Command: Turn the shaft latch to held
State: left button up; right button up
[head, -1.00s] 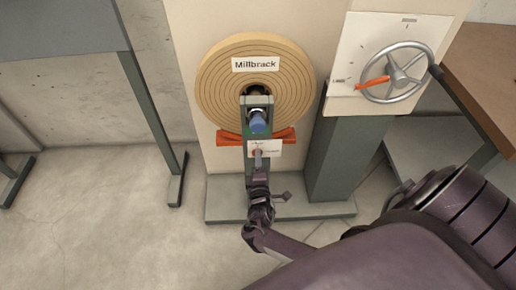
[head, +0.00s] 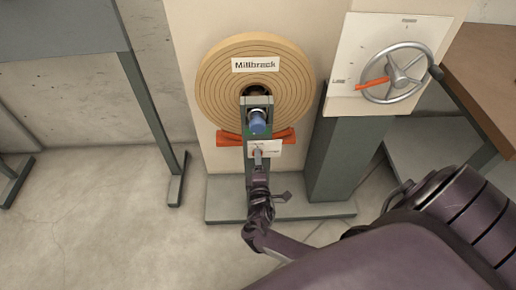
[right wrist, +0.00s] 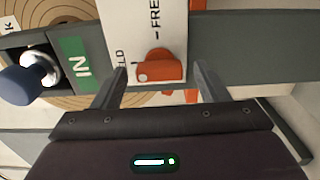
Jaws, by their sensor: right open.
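The shaft latch is an orange knob (right wrist: 160,66) on a white plate (right wrist: 174,14) with the words FREE and, partly cut off, HELD. In the right wrist view the knob sits between my two open fingers, with visible gaps on both sides. I cannot tell for sure which word the knob points to. In the head view the plate (head: 270,147) is below the coil, and my right gripper (head: 258,158) is in front of it, hiding the knob. My left gripper is out of view.
A blue-ended shaft (head: 257,123) juts out above the plate, beside a green IN label (right wrist: 82,66) in the wrist view. Behind it is the tan coil (head: 215,85) labelled Millbrack. A handwheel (head: 397,73) stands to the right.

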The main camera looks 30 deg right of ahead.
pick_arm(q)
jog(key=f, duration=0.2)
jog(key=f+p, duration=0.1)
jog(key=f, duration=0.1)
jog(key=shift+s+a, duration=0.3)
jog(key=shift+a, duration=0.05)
pick_arm(e)
jog(key=v, duration=0.8)
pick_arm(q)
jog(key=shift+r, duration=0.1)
pick_arm(e)
jog(key=shift+d, duration=0.1)
